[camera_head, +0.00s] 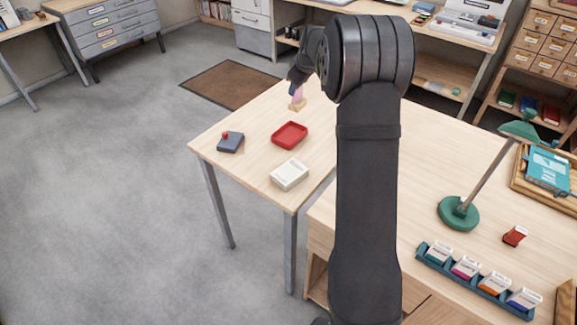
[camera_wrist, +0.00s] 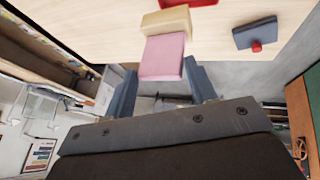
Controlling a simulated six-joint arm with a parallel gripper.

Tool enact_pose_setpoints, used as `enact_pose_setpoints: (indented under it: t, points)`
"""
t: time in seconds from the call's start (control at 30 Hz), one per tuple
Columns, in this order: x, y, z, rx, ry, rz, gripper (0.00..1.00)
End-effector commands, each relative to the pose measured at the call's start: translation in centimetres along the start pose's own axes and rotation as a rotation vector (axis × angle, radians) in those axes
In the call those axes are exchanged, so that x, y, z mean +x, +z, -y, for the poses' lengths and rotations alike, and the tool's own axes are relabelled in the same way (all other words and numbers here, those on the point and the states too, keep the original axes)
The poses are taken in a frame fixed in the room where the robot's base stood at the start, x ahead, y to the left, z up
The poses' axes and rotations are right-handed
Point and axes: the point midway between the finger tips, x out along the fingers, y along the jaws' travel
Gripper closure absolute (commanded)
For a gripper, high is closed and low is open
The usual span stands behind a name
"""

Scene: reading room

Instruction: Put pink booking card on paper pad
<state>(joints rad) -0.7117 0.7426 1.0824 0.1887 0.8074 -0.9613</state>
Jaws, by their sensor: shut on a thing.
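The pink booking card (camera_head: 298,93) is between the fingers of my gripper (camera_head: 293,84), at the far end of the small table. In the wrist view my gripper (camera_wrist: 160,70) is shut on the pink card (camera_wrist: 163,60). A beige block (camera_head: 297,106) is directly at the card's lower end; it also shows in the wrist view (camera_wrist: 167,20). I cannot tell whether the card is touching the block or just above it. A white block that looks like the paper pad (camera_head: 289,175) lies at the table's near edge, apart from my gripper. It is not seen in the wrist view.
A red tray (camera_head: 289,135) lies between the beige block and the white pad. A dark blue box with a red knob (camera_head: 230,143) is at the left edge. My arm hides part of the desk on the right, where a green lamp (camera_head: 459,213) and a card rack (camera_head: 477,282) stand.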

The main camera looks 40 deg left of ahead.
Motion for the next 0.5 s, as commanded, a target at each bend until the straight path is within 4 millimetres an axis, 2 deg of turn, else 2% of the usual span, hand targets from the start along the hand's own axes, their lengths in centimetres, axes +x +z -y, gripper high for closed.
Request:
enact_pose_setpoints:
  t: [0.03,0.1,0.27,0.5]
  points:
    - [-1.3,1.2,0.5,0.007,0.002,0.001,0.85]
    - [-2.8,2.7,1.2,0.014,0.005,0.002,0.85]
    - [-5.9,6.4,3.2,0.029,0.01,0.007,0.85]
    - [-10.1,12.2,7.4,0.055,0.021,0.017,0.85]
